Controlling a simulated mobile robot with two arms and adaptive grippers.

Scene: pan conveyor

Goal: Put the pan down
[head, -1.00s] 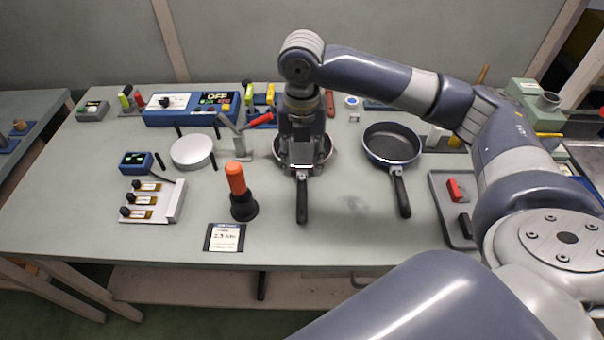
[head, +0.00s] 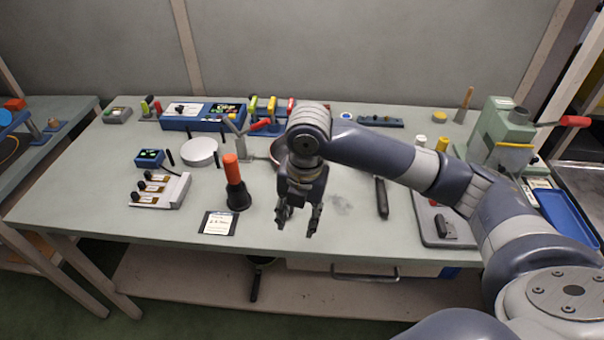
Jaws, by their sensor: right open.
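My right gripper (head: 297,221) hangs over the front middle of the table, fingers pointing down and apart, with nothing seen between them. Behind it, a dark pan (head: 275,152) shows only a bit of its rim; my gripper and wrist hide most of it, including its handle. A second pan's black handle (head: 381,197) lies on the table to the right, and my forearm hides that pan's body. My left gripper is not in view.
An orange-topped black stand (head: 234,182) and a label card (head: 218,223) are left of my gripper. A round white plate (head: 199,151) lies further left. A grey tray (head: 428,234) is at the right. The table front (head: 350,225) between is clear.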

